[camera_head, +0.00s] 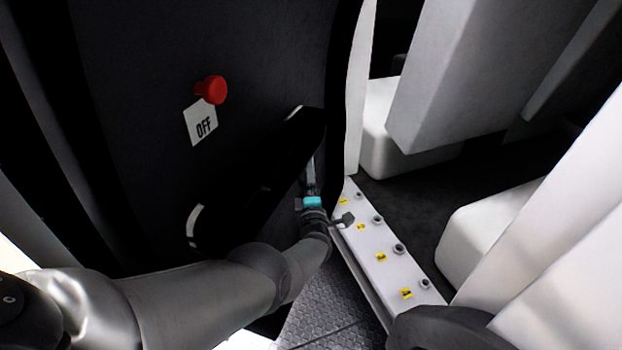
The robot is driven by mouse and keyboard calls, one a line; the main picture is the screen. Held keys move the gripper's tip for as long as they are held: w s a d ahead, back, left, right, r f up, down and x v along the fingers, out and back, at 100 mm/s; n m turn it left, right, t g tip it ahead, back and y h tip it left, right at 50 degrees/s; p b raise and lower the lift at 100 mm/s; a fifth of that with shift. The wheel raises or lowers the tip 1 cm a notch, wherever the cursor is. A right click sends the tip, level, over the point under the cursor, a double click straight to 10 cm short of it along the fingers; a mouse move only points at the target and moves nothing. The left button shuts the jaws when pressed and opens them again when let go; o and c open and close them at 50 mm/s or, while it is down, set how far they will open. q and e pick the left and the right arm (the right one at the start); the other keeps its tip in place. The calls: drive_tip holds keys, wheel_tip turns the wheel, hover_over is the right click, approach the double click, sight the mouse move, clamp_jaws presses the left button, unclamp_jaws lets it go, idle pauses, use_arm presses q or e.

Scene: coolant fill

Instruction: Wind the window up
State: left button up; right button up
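A dark door panel (150,100) fills the left half of the head view. A red knob (211,90) sticks out of it above a white card marked OFF (201,122). A long black armrest-like bar (255,190) runs along the panel below. My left arm comes in from the lower left. My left gripper (310,170) is by the bar's far right end, with its fingers pointing up; whether it touches the bar or grips anything is hard to see. No window pane or winder can be made out clearly. My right gripper is out of view.
A white sill (372,245) with several dark round fittings and yellow labels runs to the right of my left gripper. Pale seats (470,75) stand at the right. Dark floor (450,185) lies open between them. A patterned metal plate (325,305) is below the wrist.

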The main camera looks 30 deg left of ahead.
use_arm(q)
drive_tip(key=shift+c, duration=0.4)
drive_tip(key=c, duration=1.3)
drive_tip(key=shift+f+b, duration=0.1)
drive_tip(key=shift+b, duration=0.35)
drive_tip(key=shift+y+b, duration=0.3)
drive_tip(key=shift+b, duration=0.15)
drive_tip(key=shift+t+b, duration=0.4)
drive_tip(key=shift+b, duration=0.05)
drive_tip(key=shift+n, duration=0.3)
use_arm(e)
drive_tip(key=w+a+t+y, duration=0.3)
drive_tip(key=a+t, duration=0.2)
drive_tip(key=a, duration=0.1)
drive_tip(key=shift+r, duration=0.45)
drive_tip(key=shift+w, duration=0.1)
